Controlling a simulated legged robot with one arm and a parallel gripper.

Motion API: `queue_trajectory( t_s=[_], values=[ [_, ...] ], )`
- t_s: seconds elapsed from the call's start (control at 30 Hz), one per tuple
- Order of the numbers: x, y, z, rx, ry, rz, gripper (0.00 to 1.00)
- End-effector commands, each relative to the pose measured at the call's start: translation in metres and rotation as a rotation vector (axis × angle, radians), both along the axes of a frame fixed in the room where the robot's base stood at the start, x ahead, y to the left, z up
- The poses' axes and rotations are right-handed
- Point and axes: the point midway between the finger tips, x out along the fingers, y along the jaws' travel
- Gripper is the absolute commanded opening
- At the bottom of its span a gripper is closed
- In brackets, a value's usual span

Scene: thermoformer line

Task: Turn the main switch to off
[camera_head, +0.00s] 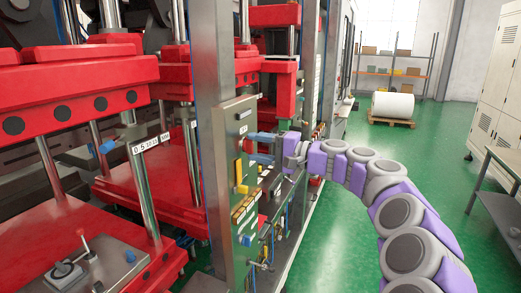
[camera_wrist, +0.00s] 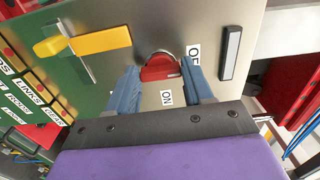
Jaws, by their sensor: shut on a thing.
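The main switch is a red knob (camera_wrist: 160,72) on a grey-green panel in the wrist view. A white OFF label (camera_wrist: 194,54) sits to its upper right, partly covered by a finger, and an ON label (camera_wrist: 167,97) sits below it. My gripper (camera_wrist: 163,68) has its two blue fingers on either side of the knob and is shut on it. I cannot tell for sure which label the knob points to.
A yellow handle (camera_wrist: 95,41) sits left of the knob, and a dark bar handle (camera_wrist: 231,52) to its right. Red press plates (camera_head: 70,85) fill the left. Green floor (camera_head: 330,240) is open at the right.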

Motion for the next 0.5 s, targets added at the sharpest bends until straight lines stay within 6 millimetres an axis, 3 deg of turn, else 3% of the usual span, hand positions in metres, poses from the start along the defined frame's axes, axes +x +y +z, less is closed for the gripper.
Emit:
queue_trajectory(
  t_s=[0.23,0.27,0.5],
  values=[
    [0.0005,0.0008,-0.0002,-0.001,-0.001,-0.001,0.20],
    [0.0006,0.0007,-0.0002,-0.001,-0.001,-0.001,0.54],
    [-0.0015,-0.0024,0.0011,0.001,-0.001,-0.001,0.77]
  ],
)
